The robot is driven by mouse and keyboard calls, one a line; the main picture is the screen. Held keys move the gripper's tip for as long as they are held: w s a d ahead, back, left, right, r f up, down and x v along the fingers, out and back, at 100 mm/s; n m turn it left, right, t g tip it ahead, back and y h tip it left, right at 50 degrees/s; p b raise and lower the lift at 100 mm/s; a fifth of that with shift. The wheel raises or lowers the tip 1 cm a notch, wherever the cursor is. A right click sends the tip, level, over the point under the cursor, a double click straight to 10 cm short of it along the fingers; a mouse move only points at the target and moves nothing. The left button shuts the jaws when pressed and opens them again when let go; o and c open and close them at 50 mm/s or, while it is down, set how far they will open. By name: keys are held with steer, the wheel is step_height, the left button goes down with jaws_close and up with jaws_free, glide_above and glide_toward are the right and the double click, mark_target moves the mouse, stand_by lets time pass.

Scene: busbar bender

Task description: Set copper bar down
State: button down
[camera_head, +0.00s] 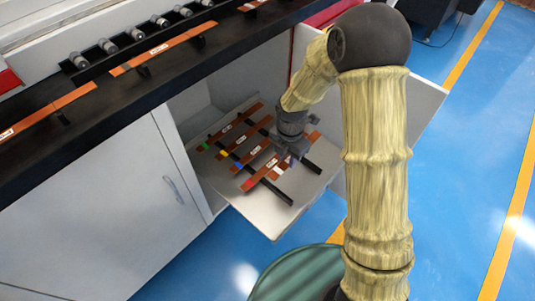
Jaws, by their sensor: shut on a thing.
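Several copper bars with white labels lie side by side across two black rails on a pale pull-out shelf (270,222). Their left ends carry green, yellow, blue and red marks. My gripper (288,158) is low over the right part of the shelf, shut on a copper bar (262,172) beside the other bars. The bar is at or just above the rails; I cannot tell if it touches them. My wrist hides part of the bars and the fingertips.
A black worktop (180,80) above the cabinet holds more copper bars and a row of grey cylinders. An open cabinet door (400,120) stands right of the shelf. A green round surface (300,275) is below. Blue floor lies clear to the right.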

mark_target(287, 163)
step_height(287, 163, down, 6)
steer(key=shift+f+b, duration=0.1)
steer(key=shift+b, duration=0.65)
steer(key=shift+f, duration=0.1)
steer(key=shift+f+b, duration=0.55)
steer(key=shift+f, duration=1.2)
steer(key=shift+f, duration=0.2)
steer(key=c, duration=1.1)
jaws_free()
step_height(287, 163, up, 12)
steer(key=p, duration=0.3)
steer(key=shift+r, duration=0.25)
